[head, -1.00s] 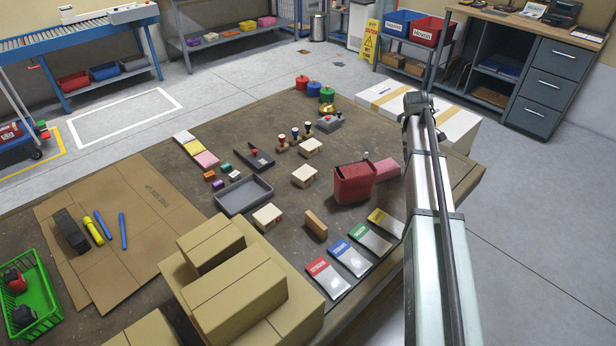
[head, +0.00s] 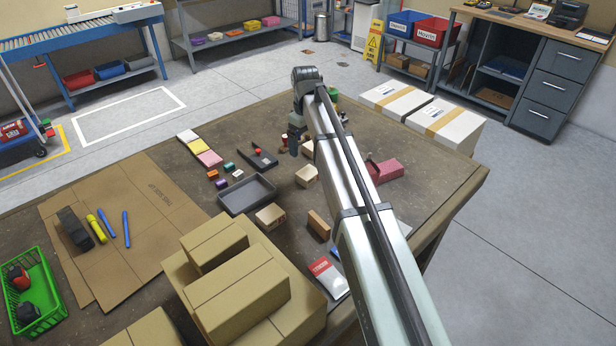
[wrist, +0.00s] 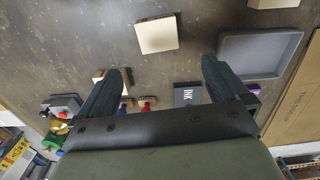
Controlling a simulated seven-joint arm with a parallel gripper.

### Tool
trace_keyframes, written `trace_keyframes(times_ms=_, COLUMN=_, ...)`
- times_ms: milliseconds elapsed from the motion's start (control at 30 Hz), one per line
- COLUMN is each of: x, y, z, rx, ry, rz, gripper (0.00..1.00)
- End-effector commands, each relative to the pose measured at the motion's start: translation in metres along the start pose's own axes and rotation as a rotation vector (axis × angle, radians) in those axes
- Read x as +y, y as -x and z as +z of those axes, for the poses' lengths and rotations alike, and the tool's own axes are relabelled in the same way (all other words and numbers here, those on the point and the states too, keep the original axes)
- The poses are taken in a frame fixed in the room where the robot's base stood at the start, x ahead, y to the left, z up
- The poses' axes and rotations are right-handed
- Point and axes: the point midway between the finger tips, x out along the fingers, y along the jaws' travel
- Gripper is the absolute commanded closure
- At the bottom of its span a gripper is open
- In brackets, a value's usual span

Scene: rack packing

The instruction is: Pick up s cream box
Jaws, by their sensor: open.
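Several cream boxes lie on the brown table. One cream box (head: 306,177) is just below and in front of my gripper (head: 296,150) in the head view. Another cream box (head: 270,216) lies nearer, beside the grey tray. In the wrist view a cream box (wrist: 156,35) lies ahead of my gripper (wrist: 163,72), roughly in line with the gap between the fingers. My gripper is open and empty, above the table.
A grey tray (wrist: 229,58) lies right of the middle box in the wrist view, with a black ink pad (wrist: 187,94) nearer. Stamps (wrist: 147,102) lie near the fingers. Stacked cardboard boxes (head: 238,290) fill the table's front.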

Motion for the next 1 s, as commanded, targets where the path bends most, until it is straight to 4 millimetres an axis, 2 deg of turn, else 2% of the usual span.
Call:
trace_keyframes(times_ms=200, x=0.0, y=-0.038, z=0.002, rx=-0.002, ry=0.0, rz=-0.001, gripper=0.0)
trace_keyframes(times_ms=400, x=0.001, y=-0.066, z=0.002, rx=-0.001, ry=0.0, rz=0.0, gripper=0.0)
trace_keyframes(times_ms=767, x=0.002, y=-0.083, z=0.002, rx=0.0, ry=0.0, rz=0.0, gripper=0.0)
trace_keyframes(times_ms=1000, x=0.003, y=-0.11, z=0.008, rx=-0.001, ry=-0.001, rz=0.0, gripper=0.0)
